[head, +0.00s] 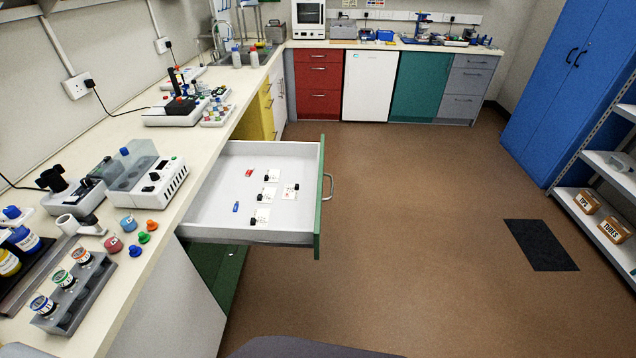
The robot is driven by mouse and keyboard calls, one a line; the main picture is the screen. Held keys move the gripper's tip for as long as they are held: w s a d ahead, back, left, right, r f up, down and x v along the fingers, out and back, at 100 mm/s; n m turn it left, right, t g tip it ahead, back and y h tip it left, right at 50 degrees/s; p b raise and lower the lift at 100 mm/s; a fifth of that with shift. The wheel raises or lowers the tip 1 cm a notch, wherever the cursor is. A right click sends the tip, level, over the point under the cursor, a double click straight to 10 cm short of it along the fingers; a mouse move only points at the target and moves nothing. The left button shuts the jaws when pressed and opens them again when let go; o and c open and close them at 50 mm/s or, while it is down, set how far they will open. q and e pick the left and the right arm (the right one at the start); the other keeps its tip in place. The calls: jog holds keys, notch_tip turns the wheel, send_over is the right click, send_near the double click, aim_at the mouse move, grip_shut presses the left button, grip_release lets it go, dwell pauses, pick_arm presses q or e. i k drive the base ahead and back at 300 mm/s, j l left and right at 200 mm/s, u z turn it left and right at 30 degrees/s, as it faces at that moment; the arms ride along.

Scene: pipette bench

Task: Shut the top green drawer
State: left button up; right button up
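The top green drawer (319,205) stands pulled far out from under the left bench in the head view. Its green front faces right and carries a silver bar handle (329,187). The white drawer floor (215,200) holds several small white cards with black pieces, a small red item (249,172) and a small blue item (236,208). A strip of green cabinet shows below the drawer. Neither of my grippers is in view, and nothing touches the handle.
The bench top (118,128) on the left carries bottles, a vial rack (75,296) and instruments. The brown floor (420,220) right of the drawer is open, with a dark mat (541,245). Shelving with boxes (587,202) and a blue cabinet (560,75) stand at the right.

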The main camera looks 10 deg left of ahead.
aim_at(209, 217)
jog(key=i+l+u, duration=0.35)
jog(key=i, duration=0.25)
jog(key=i+l+u, duration=0.4)
jog(key=i, duration=0.2)
